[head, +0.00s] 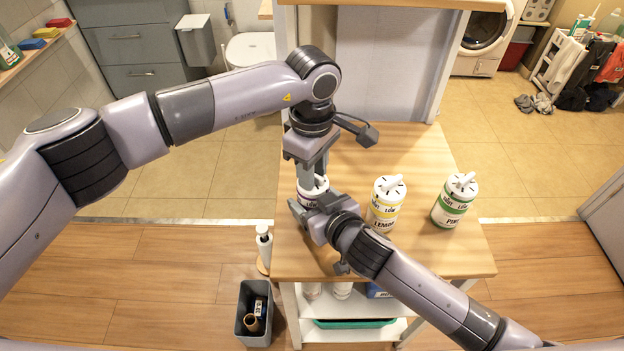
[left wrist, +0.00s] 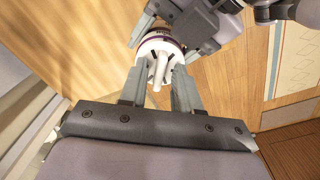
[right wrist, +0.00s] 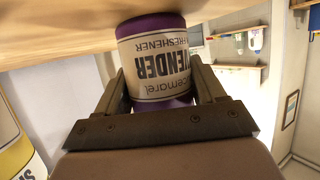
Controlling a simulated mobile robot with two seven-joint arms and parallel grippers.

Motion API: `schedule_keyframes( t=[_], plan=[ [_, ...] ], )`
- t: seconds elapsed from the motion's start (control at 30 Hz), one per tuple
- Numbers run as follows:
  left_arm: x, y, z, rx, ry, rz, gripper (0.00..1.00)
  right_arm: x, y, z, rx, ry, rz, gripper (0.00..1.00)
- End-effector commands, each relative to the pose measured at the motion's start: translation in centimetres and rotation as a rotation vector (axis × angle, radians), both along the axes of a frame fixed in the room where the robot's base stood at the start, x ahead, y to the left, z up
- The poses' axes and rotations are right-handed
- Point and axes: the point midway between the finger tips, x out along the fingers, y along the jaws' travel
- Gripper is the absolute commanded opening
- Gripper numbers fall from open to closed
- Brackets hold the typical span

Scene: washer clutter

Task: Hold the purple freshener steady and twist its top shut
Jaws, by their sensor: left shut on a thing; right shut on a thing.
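The purple freshener (head: 311,190) stands on the wooden table, mostly hidden by my grippers in the head view. The right wrist view shows its purple body (right wrist: 152,62) and cream label, upside down in that picture. My right gripper (right wrist: 160,88) is shut on the body from the side, with one finger on each side. My left gripper (head: 314,178) reaches down from above and is shut on the white top. The left wrist view shows this white top (left wrist: 159,50), with its raised ridge, between the left fingers (left wrist: 158,78).
A yellow lemon freshener (head: 385,204) and a green pine freshener (head: 453,202) stand to the right on the table (head: 430,250). A grey bin (head: 255,312) is on the floor at the left. The table's right front part is clear.

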Motion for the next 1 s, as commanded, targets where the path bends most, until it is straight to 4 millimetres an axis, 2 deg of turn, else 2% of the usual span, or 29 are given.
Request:
schedule_keyframes(
  t=[0.03, 1.0],
  plan=[
    [-0.05, 0.46, -1.55, 0.012, 0.004, -0.027, 0.1, -0.27, 0.66, 0.33, 0.013, -0.01, 0.015, 0.34],
    [-0.05, 0.4, -1.56, 0.019, 0.001, -1.167, 0.07, -0.43, 0.89, 0.27, 0.015, -0.008, 0.019, 0.34]
  ],
)
